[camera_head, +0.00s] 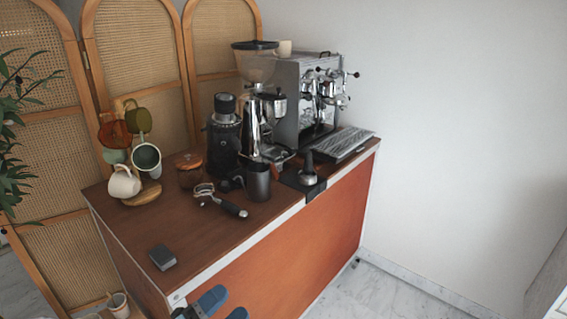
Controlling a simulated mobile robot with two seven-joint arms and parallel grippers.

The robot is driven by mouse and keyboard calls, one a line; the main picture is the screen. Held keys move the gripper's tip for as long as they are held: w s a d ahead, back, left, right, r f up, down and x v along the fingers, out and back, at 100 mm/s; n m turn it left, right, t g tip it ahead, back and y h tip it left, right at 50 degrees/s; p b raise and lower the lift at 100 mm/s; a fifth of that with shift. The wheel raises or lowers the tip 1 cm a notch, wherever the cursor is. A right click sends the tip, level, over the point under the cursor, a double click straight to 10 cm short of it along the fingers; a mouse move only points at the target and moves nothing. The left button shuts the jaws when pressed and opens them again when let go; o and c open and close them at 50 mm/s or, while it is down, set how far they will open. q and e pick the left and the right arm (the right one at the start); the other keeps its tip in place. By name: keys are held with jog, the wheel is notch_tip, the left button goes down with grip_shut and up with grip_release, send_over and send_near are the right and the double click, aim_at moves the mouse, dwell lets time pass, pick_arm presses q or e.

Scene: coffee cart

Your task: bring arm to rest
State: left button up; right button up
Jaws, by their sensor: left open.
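My left gripper (224,306) shows at the bottom edge, in front of the orange front panel of the coffee cart (236,230). Its two blue-grey fingertips are apart, with nothing seen between them. The rest of the left arm is out of the picture. My right gripper is not in view.
A small dark grey block (162,257) lies near the cart's front left corner. A portafilter (220,200), a dark cup (258,182), a tamper (308,170), grinders, a mug tree (146,158) and the espresso machine (305,95) stand farther back. White wall and marble floor lie to the right.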

pick_arm(q)
jog(key=s+a+f+n+g+y, duration=0.1)
jog(key=s+a+f+n+y, duration=0.25)
jog(key=f+n, duration=0.4)
jog(key=s+a+f+n+g+y, duration=0.2)
jog(key=s+f+n+y, duration=0.3)
jog(key=f+n, duration=0.3)
jog(key=s+a+f+n+g+y, duration=0.1)
jog(key=s+a+f+n+y, duration=0.25)
jog(key=f+n, duration=0.45)
notch_tip(320, 180, up, 12)
jog(key=s+m+p, duration=0.1)
jog(key=p, duration=1.4)
jog(key=shift+s+a+y, duration=0.25)
jog(key=shift+s+y, duration=0.1)
jog(key=shift+y, duration=0.05)
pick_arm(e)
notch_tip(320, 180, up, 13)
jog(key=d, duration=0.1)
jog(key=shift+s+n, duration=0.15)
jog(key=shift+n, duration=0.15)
pick_arm(q)
jog(key=shift+m, duration=0.25)
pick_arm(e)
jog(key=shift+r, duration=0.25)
